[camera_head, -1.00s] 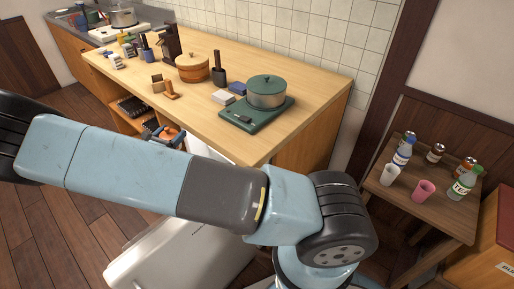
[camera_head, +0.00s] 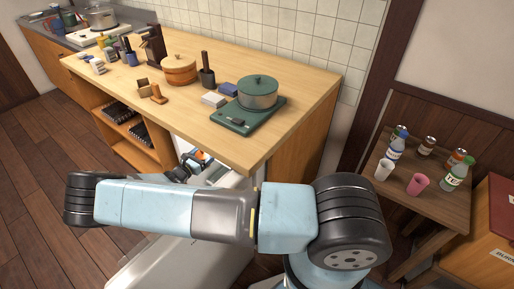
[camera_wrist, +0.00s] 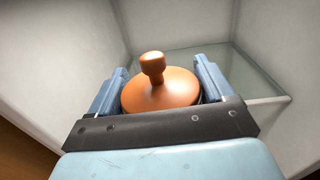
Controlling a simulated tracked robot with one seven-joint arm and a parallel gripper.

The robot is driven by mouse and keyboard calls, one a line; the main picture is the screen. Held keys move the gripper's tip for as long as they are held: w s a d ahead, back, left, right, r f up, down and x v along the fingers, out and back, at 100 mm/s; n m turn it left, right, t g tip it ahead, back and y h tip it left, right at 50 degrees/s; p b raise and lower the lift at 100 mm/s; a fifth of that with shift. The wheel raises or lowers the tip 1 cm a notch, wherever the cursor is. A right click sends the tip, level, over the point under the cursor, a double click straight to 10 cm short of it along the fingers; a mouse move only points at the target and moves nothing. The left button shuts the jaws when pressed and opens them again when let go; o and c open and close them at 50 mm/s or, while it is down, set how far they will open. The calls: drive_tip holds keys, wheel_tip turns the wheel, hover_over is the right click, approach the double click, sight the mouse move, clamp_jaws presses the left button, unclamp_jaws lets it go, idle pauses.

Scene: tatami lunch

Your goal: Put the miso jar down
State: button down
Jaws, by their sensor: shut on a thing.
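The miso jar (camera_wrist: 160,92) has a round orange-brown lid with a knob on top. In the wrist view my gripper (camera_wrist: 160,88) is shut on it, one blue finger on each side. The jar looks upright; its lower body is hidden behind the gripper. It is inside a white-walled compartment, with a glass shelf (camera_wrist: 240,90) at its far side. I cannot tell whether the jar touches a surface. In the head view my gripper (camera_head: 190,163) and the orange lid (camera_head: 203,156) show small beside the counter's front edge.
The white cabinet (camera_head: 185,258) stands below and in front of the wooden counter (camera_head: 210,120). The counter bears a green pot (camera_head: 258,92) on a stove. A side table (camera_head: 408,178) at right holds bottles and cups. White walls (camera_wrist: 60,60) stand close around my gripper.

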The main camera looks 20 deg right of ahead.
drive_tip(key=shift+w+d+f, duration=0.15)
drive_tip(key=shift+d+f, duration=0.5)
drive_tip(key=shift+d, duration=0.05)
drive_tip(key=s+d+x, duration=0.1)
drive_tip(key=x, duration=1.8)
drive_tip(key=shift+w+d+f, duration=0.1)
drive_tip(key=shift+w+f, duration=0.05)
drive_tip(key=shift+f, duration=1.5)
drive_tip(key=shift+w+d+f, duration=0.1)
drive_tip(key=shift+w+f, duration=0.1)
drive_tip(key=shift+f, duration=1.4)
drive_tip(key=shift+w+d+f, duration=0.1)
drive_tip(key=shift+f, duration=0.25)
unclamp_jaws()
